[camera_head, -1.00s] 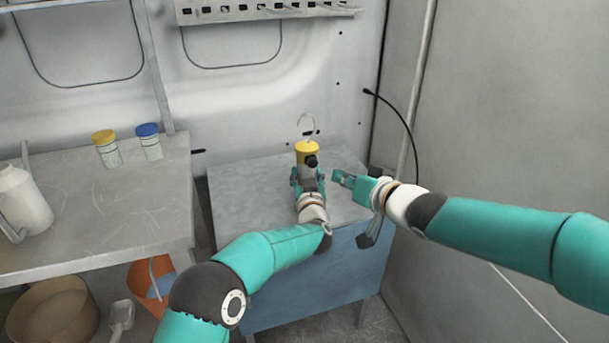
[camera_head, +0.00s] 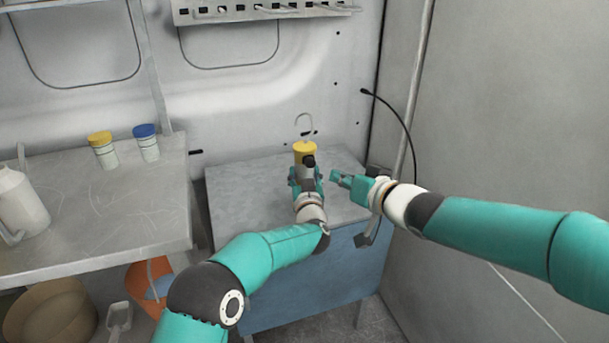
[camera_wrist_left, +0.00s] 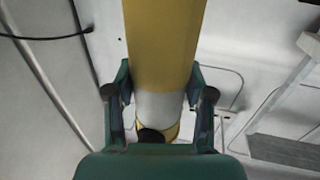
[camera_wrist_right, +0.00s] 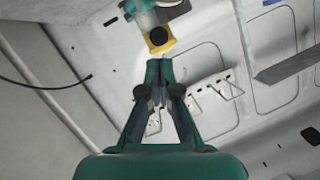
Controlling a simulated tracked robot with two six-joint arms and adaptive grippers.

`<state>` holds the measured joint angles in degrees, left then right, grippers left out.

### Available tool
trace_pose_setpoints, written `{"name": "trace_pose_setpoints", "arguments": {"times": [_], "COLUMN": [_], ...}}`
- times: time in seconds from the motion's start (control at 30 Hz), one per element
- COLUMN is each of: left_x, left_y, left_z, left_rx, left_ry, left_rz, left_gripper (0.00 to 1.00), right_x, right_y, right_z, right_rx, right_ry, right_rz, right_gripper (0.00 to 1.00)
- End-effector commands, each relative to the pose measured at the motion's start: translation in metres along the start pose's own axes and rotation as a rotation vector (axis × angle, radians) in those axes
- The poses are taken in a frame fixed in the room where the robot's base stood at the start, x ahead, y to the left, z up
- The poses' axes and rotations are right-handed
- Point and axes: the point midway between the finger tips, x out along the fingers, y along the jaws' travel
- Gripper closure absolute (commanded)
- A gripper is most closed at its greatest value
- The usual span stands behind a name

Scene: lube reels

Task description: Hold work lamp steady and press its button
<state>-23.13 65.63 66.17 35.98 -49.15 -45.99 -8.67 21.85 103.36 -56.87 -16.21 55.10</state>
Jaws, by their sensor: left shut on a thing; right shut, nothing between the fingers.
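The work lamp (camera_head: 304,149) stands upright over the blue cabinet, with a yellow body, a pale band and a wire hook on top. Its round black button (camera_head: 308,161) faces my camera and also shows in the right wrist view (camera_wrist_right: 158,36). My left gripper (camera_head: 306,176) is shut on the lamp, one finger on each side, as the left wrist view (camera_wrist_left: 160,90) shows. My right gripper (camera_head: 335,176) is shut and empty, just right of the lamp. In the right wrist view its closed tips (camera_wrist_right: 158,64) point at the lamp, close below the button; a gap seems to remain.
The blue cabinet's grey top (camera_head: 240,195) is mostly bare. A black flexible cable (camera_head: 408,125) arcs beside a wall pipe at the right. A grey bench (camera_head: 130,215) at the left carries a yellow-lidded jar (camera_head: 104,152), a blue-lidded jar (camera_head: 147,143) and a white jug (camera_head: 20,205).

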Motion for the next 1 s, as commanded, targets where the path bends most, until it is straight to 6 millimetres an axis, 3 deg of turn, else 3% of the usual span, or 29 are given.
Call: {"name": "trace_pose_setpoints", "arguments": {"times": [0.23,0.37,0.6,0.73,0.87,1.0], "left_x": [0.000,0.000,0.000,0.000,0.000,0.000], "left_y": [-0.001,-0.001,-0.001,-0.001,-0.001,-0.001], "left_z": [-0.001,-0.001,-0.001,-0.001,-0.001,-0.001], "left_rx": [0.000,0.000,0.000,0.000,0.000,0.000], "left_ry": [0.001,0.001,0.001,0.001,0.001,0.002], "left_rz": [-0.002,-0.002,-0.002,-0.002,-0.002,-0.002], "left_gripper": [1.00,1.00,1.00,1.00,1.00,1.00], "right_x": [0.000,-0.001,-0.008,-0.010,-0.010,-0.004], "right_y": [-0.002,-0.015,-0.068,-0.080,-0.070,-0.019], "right_z": [-0.001,-0.011,-0.062,-0.075,-0.071,-0.041], "right_rx": [-0.067,-0.241,-0.898,-1.310,-1.703,-2.023], "right_ry": [0.007,0.048,0.305,0.482,0.656,0.772], "right_rz": [-0.009,-0.061,-0.235,-0.304,-0.357,-0.420], "right_gripper": [1.00,1.00,1.00,1.00,1.00,1.00]}}
